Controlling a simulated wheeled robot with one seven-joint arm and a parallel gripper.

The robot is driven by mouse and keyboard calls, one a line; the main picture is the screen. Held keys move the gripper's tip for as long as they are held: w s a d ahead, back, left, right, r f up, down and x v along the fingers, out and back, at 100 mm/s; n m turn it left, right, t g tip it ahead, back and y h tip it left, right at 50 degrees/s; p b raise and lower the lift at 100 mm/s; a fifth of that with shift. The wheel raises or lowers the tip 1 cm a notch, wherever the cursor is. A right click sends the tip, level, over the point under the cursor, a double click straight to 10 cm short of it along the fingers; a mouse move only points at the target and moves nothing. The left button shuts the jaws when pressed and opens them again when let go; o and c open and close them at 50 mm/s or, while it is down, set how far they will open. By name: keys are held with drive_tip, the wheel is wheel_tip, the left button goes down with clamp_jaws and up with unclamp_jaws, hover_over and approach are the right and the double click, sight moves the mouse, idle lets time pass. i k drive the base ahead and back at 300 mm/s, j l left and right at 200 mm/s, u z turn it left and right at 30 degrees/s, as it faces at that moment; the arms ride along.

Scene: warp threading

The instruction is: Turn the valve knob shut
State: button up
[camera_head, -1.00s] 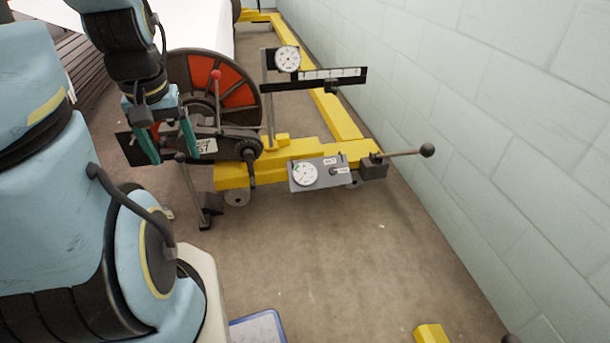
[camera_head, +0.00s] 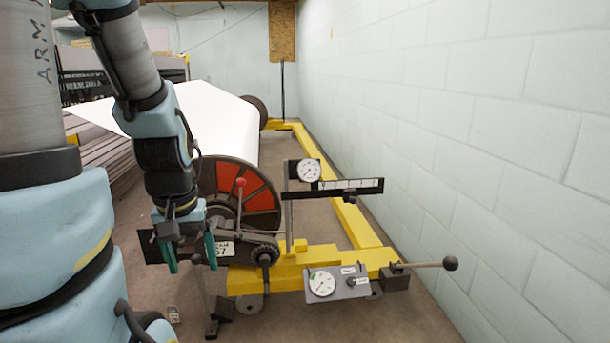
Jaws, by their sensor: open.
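A small dark knob (camera_head: 351,282), which looks like the valve knob, sits on a grey panel (camera_head: 338,292) beside a round white dial gauge (camera_head: 321,283). Small white labels are near the knob, too small to read. The panel is on the front of a yellow machine frame (camera_head: 250,280). My gripper (camera_head: 190,264) points down with its two teal fingers apart. It is to the left of the panel, in front of the geared side of the machine, and away from the knob. I cannot tell whether a finger touches the machine.
A lever with a black ball (camera_head: 450,263) sticks out right of the panel. A red-topped lever (camera_head: 240,184) and an orange-segmented wheel (camera_head: 248,195) stand near my gripper. Another gauge (camera_head: 308,171) and a ruled bar are above. A block wall (camera_head: 500,150) bounds the right.

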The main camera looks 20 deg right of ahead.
sight(351, 281)
drive_tip(key=i+l, duration=0.7)
drive_tip(key=i, duration=0.1)
